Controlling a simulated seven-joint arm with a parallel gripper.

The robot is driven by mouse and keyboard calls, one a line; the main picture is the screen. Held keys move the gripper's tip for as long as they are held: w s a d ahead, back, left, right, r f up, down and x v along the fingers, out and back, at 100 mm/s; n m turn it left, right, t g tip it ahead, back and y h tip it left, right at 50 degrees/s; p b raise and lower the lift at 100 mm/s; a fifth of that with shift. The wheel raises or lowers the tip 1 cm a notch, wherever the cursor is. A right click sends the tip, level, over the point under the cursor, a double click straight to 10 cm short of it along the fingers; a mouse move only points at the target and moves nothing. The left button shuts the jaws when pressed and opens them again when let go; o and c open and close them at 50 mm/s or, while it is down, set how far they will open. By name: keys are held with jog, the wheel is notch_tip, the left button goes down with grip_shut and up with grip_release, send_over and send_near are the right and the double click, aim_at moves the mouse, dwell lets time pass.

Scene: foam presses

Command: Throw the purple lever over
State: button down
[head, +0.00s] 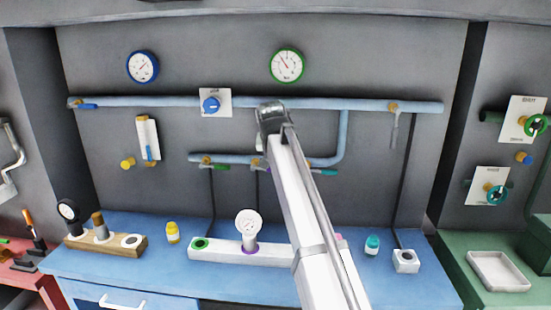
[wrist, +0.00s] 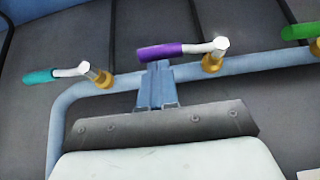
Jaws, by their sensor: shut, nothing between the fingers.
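The purple lever (wrist: 175,50) shows in the wrist view, lying roughly along the blue pipe, its handle pointing left from a white elbow and brass valve (wrist: 212,60). My gripper (wrist: 155,68) is shut and empty. Its blue fingertips are at the near edge of the purple handle, below its middle in the picture; whether they touch it I cannot tell.
A teal lever (wrist: 55,74) and a green lever (wrist: 300,31) flank the purple one on the same pipe (wrist: 120,83). In the head view, a white block with a gauge (head: 249,226) stands on the blue bench (head: 180,275) below, and a thicker pipe (head: 165,102) runs above.

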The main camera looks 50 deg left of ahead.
notch_tip(320, 180, down, 12)
jog(key=s+a+m+g+y, duration=0.2)
jog(key=m+g+y, duration=0.3)
jog(key=y, duration=0.6)
jog(key=shift+s+a+r+g, duration=0.15)
jog(key=shift+s+r+g, duration=0.1)
jog(key=shift+g, duration=1.15)
jog(key=shift+s+a+f, duration=0.1)
jog(key=shift+a, duration=0.05)
jog(key=w+d, duration=0.5)
jog(key=d, duration=0.7)
jog(key=shift+w+d+m, duration=0.2)
jog(key=shift+w+m, duration=0.1)
